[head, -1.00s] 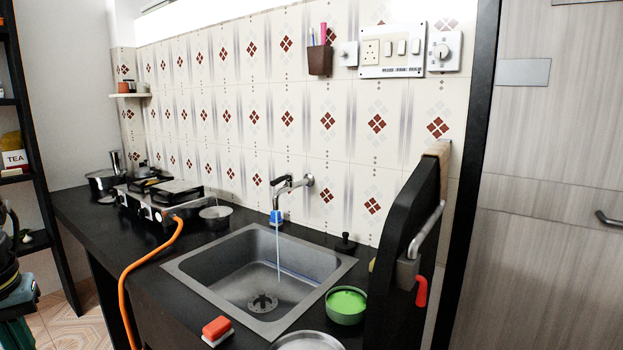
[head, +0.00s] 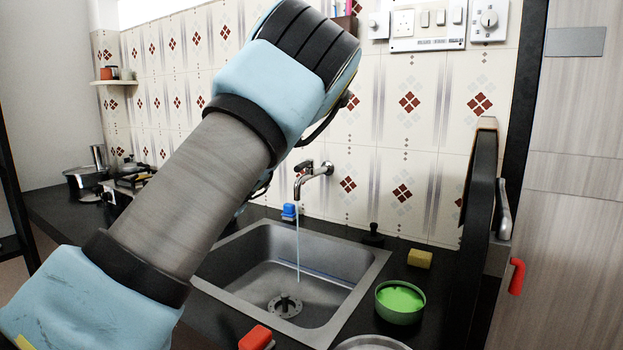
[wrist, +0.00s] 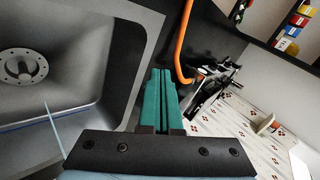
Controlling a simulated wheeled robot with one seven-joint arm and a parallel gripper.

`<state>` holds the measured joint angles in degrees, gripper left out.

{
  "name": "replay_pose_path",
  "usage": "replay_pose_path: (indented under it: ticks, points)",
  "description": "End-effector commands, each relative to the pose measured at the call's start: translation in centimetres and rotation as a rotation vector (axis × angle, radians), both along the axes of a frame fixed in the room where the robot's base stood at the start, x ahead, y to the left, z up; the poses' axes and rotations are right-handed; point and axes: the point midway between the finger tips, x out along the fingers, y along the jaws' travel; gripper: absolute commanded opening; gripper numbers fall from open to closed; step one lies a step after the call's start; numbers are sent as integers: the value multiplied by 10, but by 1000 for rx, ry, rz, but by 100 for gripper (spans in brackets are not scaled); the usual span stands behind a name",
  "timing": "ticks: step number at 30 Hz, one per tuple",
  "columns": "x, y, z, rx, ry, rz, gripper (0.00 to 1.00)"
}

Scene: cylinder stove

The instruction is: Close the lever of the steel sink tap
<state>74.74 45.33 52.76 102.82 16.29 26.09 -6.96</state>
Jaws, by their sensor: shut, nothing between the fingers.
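The steel sink tap (head: 318,172) is on the tiled wall above the sink, right of my arm in the head view. Its short dark lever (head: 303,165) sits near the tap body. A thin water stream (head: 298,235) falls from the spout into the steel sink (head: 345,293). My gripper (wrist: 161,72) shows in the wrist view with its teal fingers together and empty, beside the sink (wrist: 119,70). The water stream also shows there (wrist: 53,117), but the tap does not. In the head view my arm hides the gripper.
A blue item (head: 289,212) stands behind the sink, under the tap. A green bowl (head: 400,303), yellow sponge (head: 419,258) and red brush (head: 257,338) surround the sink. A black upright panel (head: 477,215) is at right. An orange hose (wrist: 182,45) and stove (wrist: 212,85) show in the wrist view.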

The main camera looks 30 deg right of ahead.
Motion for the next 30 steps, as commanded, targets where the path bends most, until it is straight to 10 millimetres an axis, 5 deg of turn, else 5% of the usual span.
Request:
replay_pose_path:
  ticks: [1, 6, 9, 12, 19, 30]
  points:
    - [2, -45, 6, 54, -71, -86, 0]
    - [-21, -180, 60, 183, -312, -325, 0]
    - [-54, -248, 89, 230, -436, -443, 0]
    - [-87, -296, 111, 258, -525, -526, 0]
    - [-110, -331, 129, 277, -596, -588, 0]
    - [-44, -332, 123, 278, -593, -584, 0]
